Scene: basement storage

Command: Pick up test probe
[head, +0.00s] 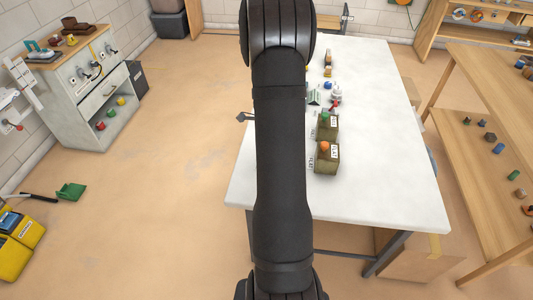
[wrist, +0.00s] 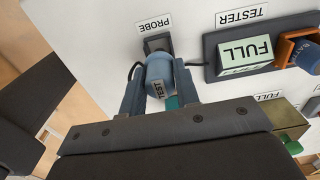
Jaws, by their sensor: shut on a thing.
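The test probe (wrist: 158,68) is a blue-grey cylinder with a TEST label, seen in the wrist view at upper centre. My gripper (wrist: 159,84) is shut on it, one finger on each side. A dark holder (wrist: 155,43) by the PROBE label is right behind the probe. I cannot tell whether the probe still touches it. The tester (wrist: 212,62) is a dark block to the right with a pale green display reading FULL. In the head view my own arm hides the gripper and the probe.
Two olive boxes stand on the white table (head: 380,185), one with a green item (head: 325,116), one labelled FLAT with an orange item (head: 325,146). In the wrist view an orange part (wrist: 298,48) with a blue piece sits at the tester's right. The table's front is clear.

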